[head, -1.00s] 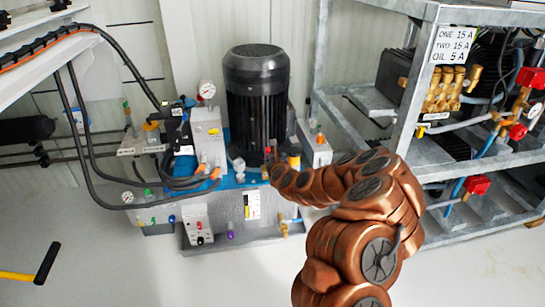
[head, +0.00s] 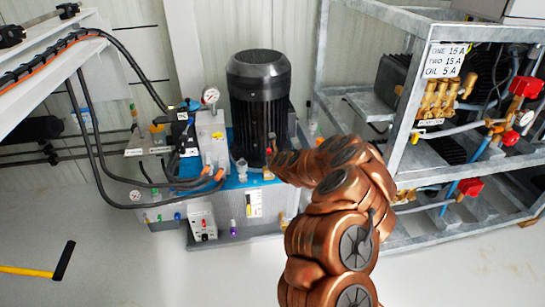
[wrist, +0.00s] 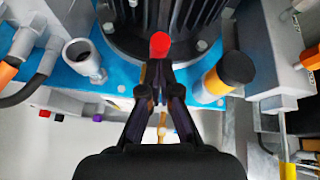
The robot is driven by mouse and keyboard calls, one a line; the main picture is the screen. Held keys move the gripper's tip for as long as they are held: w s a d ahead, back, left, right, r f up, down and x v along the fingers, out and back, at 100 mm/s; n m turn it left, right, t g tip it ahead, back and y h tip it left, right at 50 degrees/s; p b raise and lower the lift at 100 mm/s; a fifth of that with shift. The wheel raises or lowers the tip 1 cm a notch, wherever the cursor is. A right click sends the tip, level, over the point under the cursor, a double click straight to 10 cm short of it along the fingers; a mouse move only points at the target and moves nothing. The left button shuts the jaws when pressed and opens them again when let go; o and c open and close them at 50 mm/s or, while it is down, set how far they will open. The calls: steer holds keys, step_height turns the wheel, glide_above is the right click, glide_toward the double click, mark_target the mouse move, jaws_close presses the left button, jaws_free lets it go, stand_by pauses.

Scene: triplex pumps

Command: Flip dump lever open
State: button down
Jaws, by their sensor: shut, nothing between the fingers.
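A small red spot (head: 268,151) shows at the same place in the head view. My gripper (wrist: 157,66) is shut and empty, its dark fingertips right below the red knob in the picture. I cannot tell whether they touch it. The lever's shaft is hidden behind the fingers. In the head view my copper arm reaches to the motor's foot, and the fingers are hard to make out.
The black finned motor (head: 258,105) stands on the blue-topped power unit. A black-capped orange fitting (wrist: 234,70) is right of my fingers, and an open grey cup-like port (wrist: 84,58) is left. Hoses (head: 95,150) run on the left. A metal rack (head: 400,150) stands right.

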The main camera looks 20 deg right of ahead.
steer(key=shift+w+d+r+g+p, duration=0.1)
steer(key=shift+w+r+g+p, duration=0.3)
steer(key=shift+p, duration=1.1)
steer(key=shift+w+d+g+p, duration=0.1)
steer(key=shift+g+p, duration=0.6)
steer(key=shift+p, duration=0.75)
steer(key=shift+w+g+y+p, duration=0.25)
steer(key=shift+g+p, duration=0.45)
steer(key=shift+p, duration=0.8)
steer(key=shift+a, duration=0.1)
steer(key=shift+w+r+p, duration=0.3)
steer(key=shift+p, duration=1.6)
